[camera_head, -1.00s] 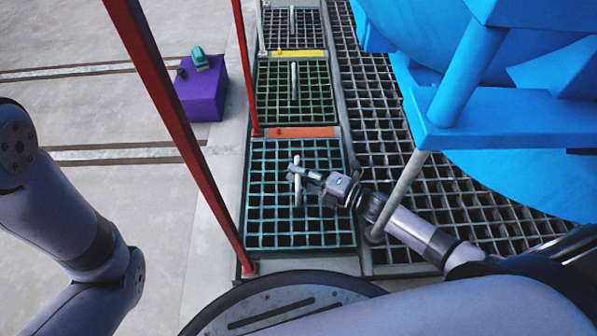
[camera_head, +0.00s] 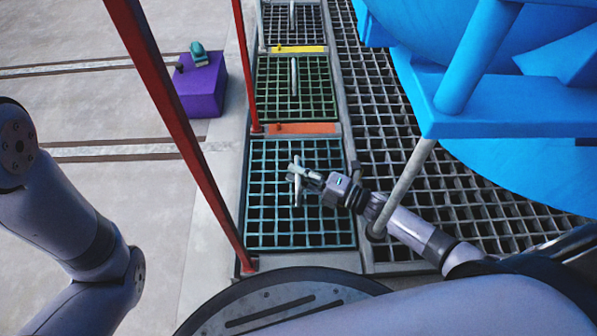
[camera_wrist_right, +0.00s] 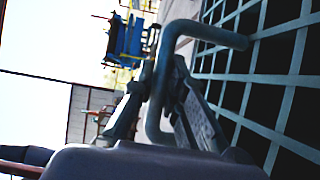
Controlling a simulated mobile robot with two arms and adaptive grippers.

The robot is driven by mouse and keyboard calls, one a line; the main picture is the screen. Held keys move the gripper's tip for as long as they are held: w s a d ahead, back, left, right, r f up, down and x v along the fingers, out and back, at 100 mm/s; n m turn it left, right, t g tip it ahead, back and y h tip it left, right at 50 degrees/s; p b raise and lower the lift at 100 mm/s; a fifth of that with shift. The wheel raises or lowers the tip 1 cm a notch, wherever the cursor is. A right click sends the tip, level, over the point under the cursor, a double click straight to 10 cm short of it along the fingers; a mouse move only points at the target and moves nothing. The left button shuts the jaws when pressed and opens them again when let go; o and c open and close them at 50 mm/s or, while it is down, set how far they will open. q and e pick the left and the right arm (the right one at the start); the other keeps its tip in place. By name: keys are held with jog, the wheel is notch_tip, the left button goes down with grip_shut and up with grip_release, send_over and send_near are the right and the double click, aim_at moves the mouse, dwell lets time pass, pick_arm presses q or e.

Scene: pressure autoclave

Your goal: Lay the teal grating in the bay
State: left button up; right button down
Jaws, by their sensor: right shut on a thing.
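The teal grating (camera_head: 262,222) lies in the front bay of the row in the head view, its edges close along the bay's frame. A light bar handle stands up from its middle. My right gripper (camera_head: 297,177) is shut on this handle. In the right wrist view the fingers (camera_wrist_right: 155,100) close around the handle (camera_wrist_right: 205,32), and the teal bars (camera_wrist_right: 255,78) spread to the right. Whether the grating rests fully on its seat I cannot tell. My left arm shows at the left edge of the head view, but its gripper is out of view.
A green grating (camera_head: 275,95) and a grey grating (camera_head: 280,28) lie in the bays behind, past orange and yellow strips. Red posts (camera_head: 170,110) stand on the left side, a grey post (camera_head: 402,188) on the right. A blue vessel structure (camera_head: 470,105) overhangs the right. A purple block (camera_head: 203,92) stands on the floor.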

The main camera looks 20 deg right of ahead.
jog(key=c, duration=1.6)
grip_release()
jog(key=shift+r, duration=0.15)
jog(key=shift+c, duration=0.2)
jog(key=shift+o, duration=0.4)
jog(key=shift+s+f, duration=0.1)
jog(key=shift+f, duration=0.25)
jog(key=v, duration=1.2)
jog(key=shift+r, duration=0.2)
